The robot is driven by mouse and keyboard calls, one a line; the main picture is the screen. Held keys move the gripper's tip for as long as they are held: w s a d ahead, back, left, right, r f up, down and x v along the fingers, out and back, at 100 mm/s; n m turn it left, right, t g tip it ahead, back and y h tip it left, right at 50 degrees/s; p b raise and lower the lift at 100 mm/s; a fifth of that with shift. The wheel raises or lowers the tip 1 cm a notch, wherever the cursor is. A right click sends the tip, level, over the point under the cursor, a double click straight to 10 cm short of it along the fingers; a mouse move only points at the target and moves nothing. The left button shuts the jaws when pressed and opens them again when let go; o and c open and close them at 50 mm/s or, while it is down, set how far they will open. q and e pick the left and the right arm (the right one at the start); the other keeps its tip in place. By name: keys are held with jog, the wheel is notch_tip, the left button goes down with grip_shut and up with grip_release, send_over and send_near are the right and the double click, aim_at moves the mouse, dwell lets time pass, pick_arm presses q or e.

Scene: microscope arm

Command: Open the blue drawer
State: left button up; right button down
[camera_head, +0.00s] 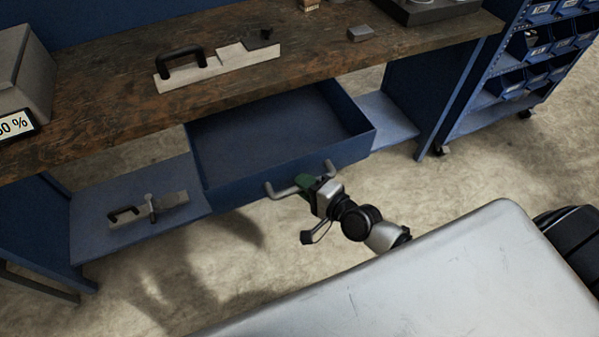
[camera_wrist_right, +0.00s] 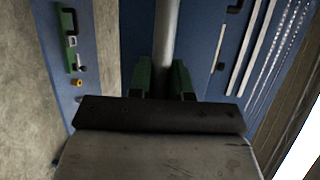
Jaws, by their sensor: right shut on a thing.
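The blue drawer (camera_head: 285,155) hangs under the wooden workbench and is pulled out, with its empty inside showing. Its grey bar handle (camera_head: 283,191) is on the front face. My right gripper (camera_head: 306,183) is at the handle, with its green fingers around the bar. In the right wrist view the handle bar (camera_wrist_right: 167,45) runs between the two green fingers of my right gripper (camera_wrist_right: 164,80), which is shut on it. My left gripper is not in view.
The wooden workbench top (camera_head: 110,115) carries a plate with a black handle (camera_head: 215,65). A lower blue shelf (camera_head: 90,200) at left holds another handled tool (camera_head: 150,207). A blue rack of bins (camera_head: 540,60) stands at right. Concrete floor lies below the drawer.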

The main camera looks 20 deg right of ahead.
jog(key=c, duration=1.1)
grip_release()
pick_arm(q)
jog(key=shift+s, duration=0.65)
pick_arm(e)
jog(key=shift+o, duration=0.2)
jog(key=shift+s+d, duration=0.1)
jog(key=shift+s, duration=0.1)
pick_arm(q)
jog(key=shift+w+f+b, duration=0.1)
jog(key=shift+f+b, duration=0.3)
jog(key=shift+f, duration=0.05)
pick_arm(e)
jog(key=v, duration=1)
jog(key=shift+s, duration=0.25)
jog(key=shift+d, duration=0.1)
